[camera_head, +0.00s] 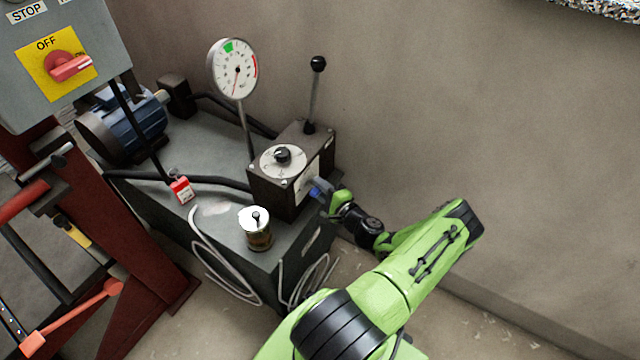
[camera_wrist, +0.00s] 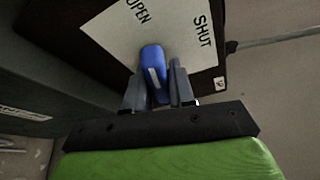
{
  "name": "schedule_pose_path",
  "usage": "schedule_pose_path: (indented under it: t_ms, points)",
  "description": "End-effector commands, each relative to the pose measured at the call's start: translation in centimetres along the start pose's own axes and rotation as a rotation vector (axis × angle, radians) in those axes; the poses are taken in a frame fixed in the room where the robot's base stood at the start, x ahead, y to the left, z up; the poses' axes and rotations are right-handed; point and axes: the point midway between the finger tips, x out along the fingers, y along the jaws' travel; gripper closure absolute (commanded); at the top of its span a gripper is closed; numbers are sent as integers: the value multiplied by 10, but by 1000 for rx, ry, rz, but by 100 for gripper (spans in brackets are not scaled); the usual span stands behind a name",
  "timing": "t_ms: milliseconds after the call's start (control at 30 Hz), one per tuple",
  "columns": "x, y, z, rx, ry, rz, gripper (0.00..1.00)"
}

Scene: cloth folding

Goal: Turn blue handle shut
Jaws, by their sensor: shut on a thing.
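The blue handle (camera_wrist: 152,62) sits on the front of a dark valve box (camera_head: 285,185), over a white plate (camera_wrist: 105,30) lettered OPEN and SHUT. In the wrist view, OPEN is up and to the left of the handle and SHUT is up and to the right. My gripper (camera_wrist: 160,70) has one finger on each side of the handle and is shut on it. In the head view, the handle (camera_head: 320,188) shows only in part beside my gripper (camera_head: 328,196). Its pivot is hidden.
A round gauge (camera_head: 234,70) and a black-knobbed lever (camera_head: 315,90) rise near the box. The wall side at right is clear.

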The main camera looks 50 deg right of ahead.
Motion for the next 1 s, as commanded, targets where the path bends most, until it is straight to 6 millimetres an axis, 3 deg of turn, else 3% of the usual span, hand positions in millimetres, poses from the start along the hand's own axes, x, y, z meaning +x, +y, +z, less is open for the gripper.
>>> schedule_pose_path:
  t_ms: [1000]
  points:
    - [0, 0, -1, 878, 2, 368, 100]
